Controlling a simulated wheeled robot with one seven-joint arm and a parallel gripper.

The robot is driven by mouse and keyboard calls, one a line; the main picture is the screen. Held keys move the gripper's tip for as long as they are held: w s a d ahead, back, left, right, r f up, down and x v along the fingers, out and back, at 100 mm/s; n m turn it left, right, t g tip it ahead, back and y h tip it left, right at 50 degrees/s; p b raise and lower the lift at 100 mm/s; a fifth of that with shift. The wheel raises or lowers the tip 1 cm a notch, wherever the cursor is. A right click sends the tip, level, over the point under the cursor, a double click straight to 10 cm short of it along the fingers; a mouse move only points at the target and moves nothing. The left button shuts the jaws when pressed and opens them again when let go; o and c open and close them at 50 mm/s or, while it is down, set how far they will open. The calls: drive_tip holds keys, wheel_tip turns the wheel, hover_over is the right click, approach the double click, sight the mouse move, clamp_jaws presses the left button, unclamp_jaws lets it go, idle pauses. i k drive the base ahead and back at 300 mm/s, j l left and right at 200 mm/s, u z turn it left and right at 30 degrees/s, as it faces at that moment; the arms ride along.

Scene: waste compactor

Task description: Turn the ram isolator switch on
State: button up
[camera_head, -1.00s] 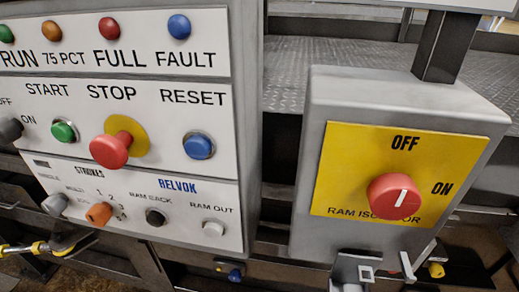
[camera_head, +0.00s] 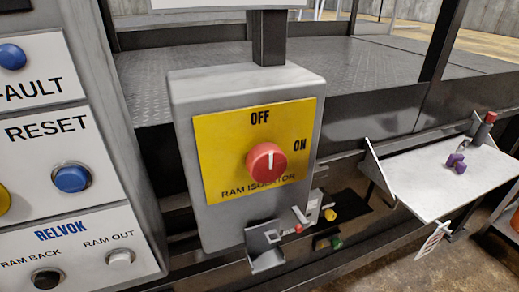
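The ram isolator switch (camera_head: 267,162) is a round red knob with a white pointer line. It sits on a yellow plate (camera_head: 222,150) on the front of a grey box (camera_head: 187,92). The plate reads OFF above the knob, ON to its right and RAM ISOLATOR below. The white line points up, toward OFF. My gripper is not in view.
At the left is a control panel with a blue RESET button (camera_head: 72,178), a black RAM BACK button (camera_head: 47,280) and a white RAM OUT button (camera_head: 120,258). A white shelf (camera_head: 430,182) with purple items juts out at right. A bracket (camera_head: 265,245) hangs below the box.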

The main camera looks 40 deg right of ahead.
sight(265, 163)
drive_tip(key=k+j+z, duration=0.5)
drive_tip(key=k+j, duration=0.35)
drive_tip(key=j, duration=0.15)
